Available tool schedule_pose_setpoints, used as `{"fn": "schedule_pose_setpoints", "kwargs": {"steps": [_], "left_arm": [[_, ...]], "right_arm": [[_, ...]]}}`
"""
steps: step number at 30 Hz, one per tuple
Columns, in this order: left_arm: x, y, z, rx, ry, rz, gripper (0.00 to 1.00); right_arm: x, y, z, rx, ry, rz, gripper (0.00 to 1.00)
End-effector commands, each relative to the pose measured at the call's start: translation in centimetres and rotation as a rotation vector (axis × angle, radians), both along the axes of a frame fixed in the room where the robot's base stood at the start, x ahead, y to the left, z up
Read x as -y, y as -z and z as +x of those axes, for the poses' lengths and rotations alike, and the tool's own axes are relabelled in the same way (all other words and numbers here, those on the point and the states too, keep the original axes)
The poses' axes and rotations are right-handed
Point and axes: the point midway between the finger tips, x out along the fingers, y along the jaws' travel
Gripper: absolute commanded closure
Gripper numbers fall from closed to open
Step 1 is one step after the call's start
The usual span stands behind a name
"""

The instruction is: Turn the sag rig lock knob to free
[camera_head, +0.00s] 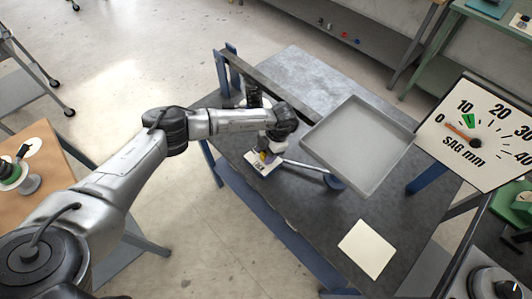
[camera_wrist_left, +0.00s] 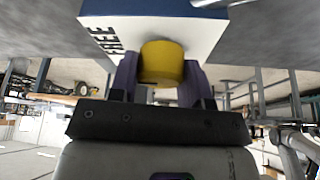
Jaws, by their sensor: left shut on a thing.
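The yellow lock knob (camera_wrist_left: 162,63) sits on the front of a white and blue block whose label reads FREE (camera_wrist_left: 107,37). My left gripper (camera_wrist_left: 158,80) is shut on the knob, with a dark finger on either side of it. In the head view my left gripper (camera_head: 265,155) reaches down to the block (camera_head: 262,166) on the dark bench, and the knob is mostly hidden by it. The sag dial (camera_head: 480,135) shows a reddish needle near 0 and a green mark near 10. My right gripper does not show.
A grey tray (camera_head: 360,145) stands right of the block, with a metal rod (camera_head: 305,165) running toward it. A cream card (camera_head: 367,248) lies on the bench (camera_head: 310,225). A blue post (camera_head: 222,75) rises at the bench's back left corner.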

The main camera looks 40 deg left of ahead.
Motion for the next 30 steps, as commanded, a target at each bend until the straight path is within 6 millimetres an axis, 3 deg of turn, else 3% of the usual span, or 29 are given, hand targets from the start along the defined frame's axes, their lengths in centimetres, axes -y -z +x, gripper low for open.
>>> {"fn": "schedule_pose_setpoints", "kwargs": {"steps": [1, 2, 10, 20, 30], "left_arm": [[0.0, -0.1, 0.0, 0.001, 0.003, -0.001, 0.80], [0.0, -0.1, 0.0, 0.001, 0.003, -0.001, 0.55], [0.0, 0.0, 0.0, 0.000, 0.001, 0.000, 0.31], [0.0, 0.0, 0.0, -0.001, -0.031, -0.001, 0.31], [0.0, -0.1, -0.1, -0.003, -0.450, -0.002, 0.31]], "right_arm": [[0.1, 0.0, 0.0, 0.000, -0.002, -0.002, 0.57], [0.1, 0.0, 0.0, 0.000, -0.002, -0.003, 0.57], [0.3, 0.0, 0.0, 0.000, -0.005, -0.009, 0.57], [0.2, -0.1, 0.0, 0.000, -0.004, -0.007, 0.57], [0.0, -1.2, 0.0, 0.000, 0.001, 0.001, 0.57]]}}
